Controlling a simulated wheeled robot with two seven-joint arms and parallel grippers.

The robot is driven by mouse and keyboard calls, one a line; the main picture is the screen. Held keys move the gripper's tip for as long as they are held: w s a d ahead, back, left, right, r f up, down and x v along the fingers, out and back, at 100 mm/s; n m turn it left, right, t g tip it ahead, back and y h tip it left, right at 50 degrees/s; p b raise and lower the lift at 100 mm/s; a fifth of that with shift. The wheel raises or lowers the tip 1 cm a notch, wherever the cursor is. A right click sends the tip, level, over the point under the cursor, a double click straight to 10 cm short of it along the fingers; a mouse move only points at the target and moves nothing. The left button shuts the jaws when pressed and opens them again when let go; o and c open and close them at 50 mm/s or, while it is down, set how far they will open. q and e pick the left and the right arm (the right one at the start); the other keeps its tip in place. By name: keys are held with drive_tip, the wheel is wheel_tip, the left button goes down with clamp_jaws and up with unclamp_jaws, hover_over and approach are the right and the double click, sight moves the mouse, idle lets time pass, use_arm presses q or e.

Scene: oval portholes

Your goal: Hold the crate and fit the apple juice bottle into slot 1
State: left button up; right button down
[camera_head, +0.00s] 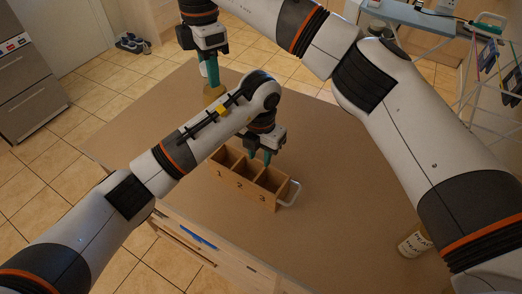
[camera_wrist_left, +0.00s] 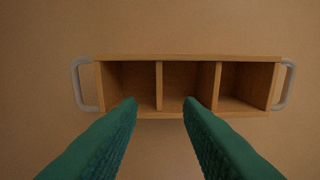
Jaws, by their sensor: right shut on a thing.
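The wooden crate (camera_head: 243,187) stands on the table with three compartments, numbered 1, 2 and 3 from left to right on its front. They look empty in the left wrist view, where the crate (camera_wrist_left: 190,57) shows a grey handle at each end. My left gripper (camera_head: 266,160) is above the crate, open and empty; its two green fingers (camera_wrist_left: 161,101) are apart, and neither visibly grips a wall. My right gripper (camera_head: 212,80) is shut on a tan bottle (camera_head: 213,93) at the table's far left. My left arm partly hides this bottle, and no label is readable.
A pale labelled container (camera_head: 413,243) stands at the table's right, beside my right arm. A jar (camera_head: 376,28) stands at the far back. A drying rack (camera_head: 480,80) is beyond the table at right. The table (camera_head: 330,215) right of the crate is bare.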

sight(260, 179)
use_arm(q)
wheel_tip(260, 179, down, 11)
drive_tip(key=shift+f, duration=0.15)
idle(0.4)
clamp_jaws()
use_arm(e)
drive_tip(key=f, duration=0.2)
drive_tip(key=f+n, duration=0.1)
drive_tip(key=f, duration=0.1)
drive_tip(key=f+n, duration=0.1)
drive_tip(key=f, duration=0.1)
drive_tip(key=shift+w+d+y, duration=0.15)
drive_tip(key=shift+d+y, duration=0.15)
drive_tip(key=shift+d, duration=0.1)
drive_tip(key=shift+f, duration=1.75)
